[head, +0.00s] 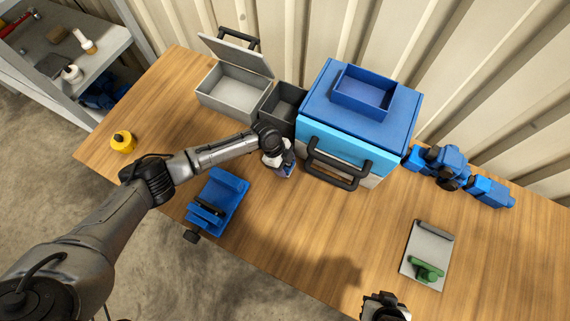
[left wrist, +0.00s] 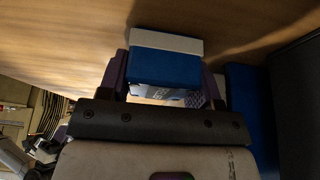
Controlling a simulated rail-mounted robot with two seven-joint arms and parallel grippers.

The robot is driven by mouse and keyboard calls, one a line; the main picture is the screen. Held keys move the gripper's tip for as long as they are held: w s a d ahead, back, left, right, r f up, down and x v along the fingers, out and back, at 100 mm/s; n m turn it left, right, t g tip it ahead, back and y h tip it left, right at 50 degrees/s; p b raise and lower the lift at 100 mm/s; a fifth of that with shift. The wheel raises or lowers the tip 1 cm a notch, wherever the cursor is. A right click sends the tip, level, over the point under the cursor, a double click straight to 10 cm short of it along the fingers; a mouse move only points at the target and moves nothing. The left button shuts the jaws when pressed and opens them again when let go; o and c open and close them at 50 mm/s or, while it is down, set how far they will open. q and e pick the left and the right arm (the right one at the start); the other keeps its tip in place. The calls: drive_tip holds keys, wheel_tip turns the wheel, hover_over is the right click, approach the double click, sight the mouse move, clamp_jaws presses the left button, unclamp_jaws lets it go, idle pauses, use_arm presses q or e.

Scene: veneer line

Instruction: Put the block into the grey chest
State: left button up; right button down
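The block (left wrist: 165,68), blue with a white part, sits between the two fingers of my left gripper (left wrist: 165,90) in the left wrist view. The fingers appear to press on both its sides. In the head view my left gripper (head: 282,165) points down just left of the big blue chest; the block is mostly hidden there. Whether it touches the table is unclear. The grey chest (head: 232,92) stands at the back left with its lid (head: 237,54) tilted open, and looks empty. My right gripper (head: 385,306) is at the bottom edge, its fingers unclear.
A dark grey bin (head: 284,103) stands between the grey chest and the big blue chest (head: 352,120), which carries a blue tray (head: 362,92). A blue vise (head: 218,200), a yellow object (head: 123,141), blue clamp-like parts (head: 447,168) and a grey board (head: 428,254) lie around.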

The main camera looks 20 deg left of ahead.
use_arm(q)
drive_tip(key=c, duration=0.4)
drive_tip(key=shift+r, duration=0.1)
drive_tip(key=shift+c, duration=0.8)
drive_tip(key=shift+r, duration=0.1)
